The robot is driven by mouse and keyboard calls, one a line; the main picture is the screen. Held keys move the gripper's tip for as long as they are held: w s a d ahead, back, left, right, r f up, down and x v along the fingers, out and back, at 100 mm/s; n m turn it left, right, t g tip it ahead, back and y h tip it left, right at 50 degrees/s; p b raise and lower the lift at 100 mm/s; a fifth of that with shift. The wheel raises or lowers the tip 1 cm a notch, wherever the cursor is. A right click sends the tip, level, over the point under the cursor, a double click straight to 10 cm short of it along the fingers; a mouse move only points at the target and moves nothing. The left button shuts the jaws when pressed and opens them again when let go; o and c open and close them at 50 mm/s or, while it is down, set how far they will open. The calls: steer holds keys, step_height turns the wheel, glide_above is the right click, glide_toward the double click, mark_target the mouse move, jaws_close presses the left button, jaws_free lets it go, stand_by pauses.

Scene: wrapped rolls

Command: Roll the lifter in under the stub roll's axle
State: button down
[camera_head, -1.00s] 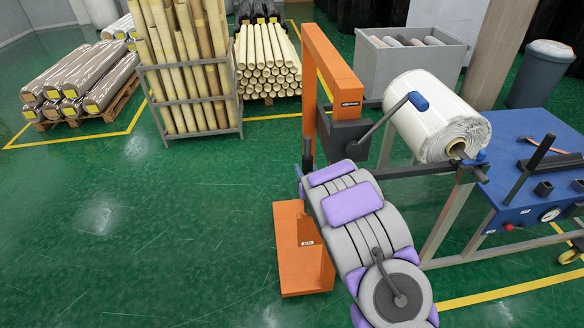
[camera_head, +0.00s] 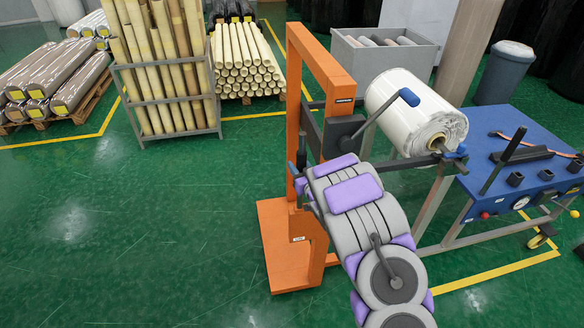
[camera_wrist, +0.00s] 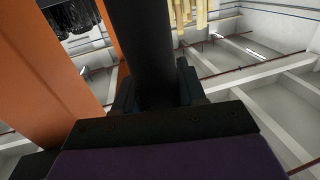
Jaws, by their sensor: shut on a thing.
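The lifter (camera_head: 323,57) is an orange upright frame on a flat orange base, with a dark winch box and a blue-tipped crank (camera_head: 409,97). The white stub roll (camera_head: 400,105) lies on a stand right of the lifter's upright; its axle (camera_head: 438,145) sticks out of the near end. A dark bar runs below the roll's near end; I cannot tell whether it reaches under the axle. My gripper (camera_head: 297,178) is shut on the lifter's dark upright handle (camera_wrist: 151,45), left of my arm. In the wrist view the fingers (camera_wrist: 158,88) are on both sides of it.
A blue-topped bench (camera_head: 530,150) stands right of the roll. A rack of tubes (camera_head: 165,65), stacked tubes and wrapped rolls on pallets (camera_head: 50,85) are behind left. A grey bin (camera_head: 385,52) is behind the roll. The green floor at left is clear.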

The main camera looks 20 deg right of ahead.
steer(key=c, duration=1.1)
jaws_free()
steer(key=shift+d+r+h, duration=0.2)
steer(key=shift+d+h, duration=0.1)
steer(key=shift+d, duration=0.1)
steer(key=o, duration=0.4)
steer(key=shift+w+d+f, duration=0.1)
steer(key=shift+d, duration=0.35)
steer(key=shift+c, duration=0.2)
steer(key=shift+a, duration=0.75)
steer(key=s+d+p, duration=0.3)
steer(key=s+p, duration=0.5)
steer(key=s, duration=0.9)
steer(key=shift+s, duration=0.1)
